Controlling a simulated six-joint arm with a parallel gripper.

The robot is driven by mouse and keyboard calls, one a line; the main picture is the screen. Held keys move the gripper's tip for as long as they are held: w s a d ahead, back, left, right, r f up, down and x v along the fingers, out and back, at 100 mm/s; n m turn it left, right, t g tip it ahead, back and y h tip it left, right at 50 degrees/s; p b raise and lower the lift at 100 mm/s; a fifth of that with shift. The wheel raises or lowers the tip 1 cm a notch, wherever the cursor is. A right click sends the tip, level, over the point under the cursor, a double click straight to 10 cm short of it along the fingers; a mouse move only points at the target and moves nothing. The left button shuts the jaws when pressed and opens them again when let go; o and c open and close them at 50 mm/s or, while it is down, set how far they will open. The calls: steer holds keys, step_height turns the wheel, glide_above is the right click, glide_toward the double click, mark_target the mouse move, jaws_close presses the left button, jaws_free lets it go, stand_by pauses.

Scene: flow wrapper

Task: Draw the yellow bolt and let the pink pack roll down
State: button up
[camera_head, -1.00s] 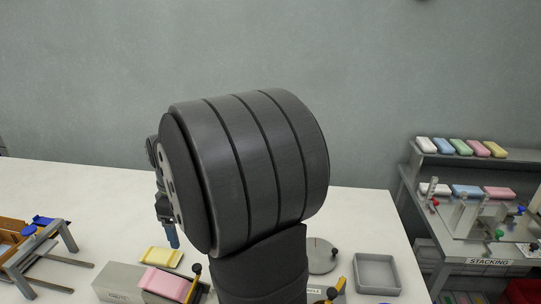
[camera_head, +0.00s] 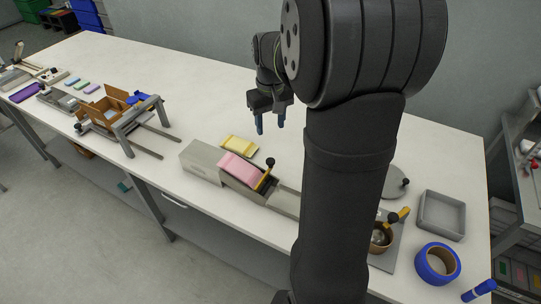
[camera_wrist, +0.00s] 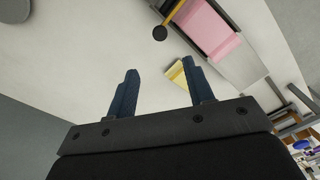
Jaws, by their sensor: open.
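The pink pack (camera_head: 238,167) lies on the grey chute (camera_head: 203,162) in the middle of the table. The yellow bolt (camera_head: 264,180), with a dark knob at its upper end, stands at the pack's right end. In the wrist view the pink pack (camera_wrist: 212,27) and the yellow bolt (camera_wrist: 172,14) with its dark knob show at the top. My gripper (camera_head: 270,124) is above the table behind the chute, its blue fingers pointing down, apart from the bolt. Its fingers (camera_wrist: 158,85) are spread with nothing between them.
A yellow pack (camera_head: 239,143) lies behind the chute. My arm hides the chute's right part. To the right are a grey tray (camera_head: 442,214), a round grey disc (camera_head: 393,183) and a blue tape roll (camera_head: 437,262). A wooden box fixture (camera_head: 112,105) stands left. The table behind is clear.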

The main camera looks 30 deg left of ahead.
mark_target(270, 160)
step_height(270, 160, down, 13)
steer(key=shift+f, duration=0.1)
stand_by(0.3)
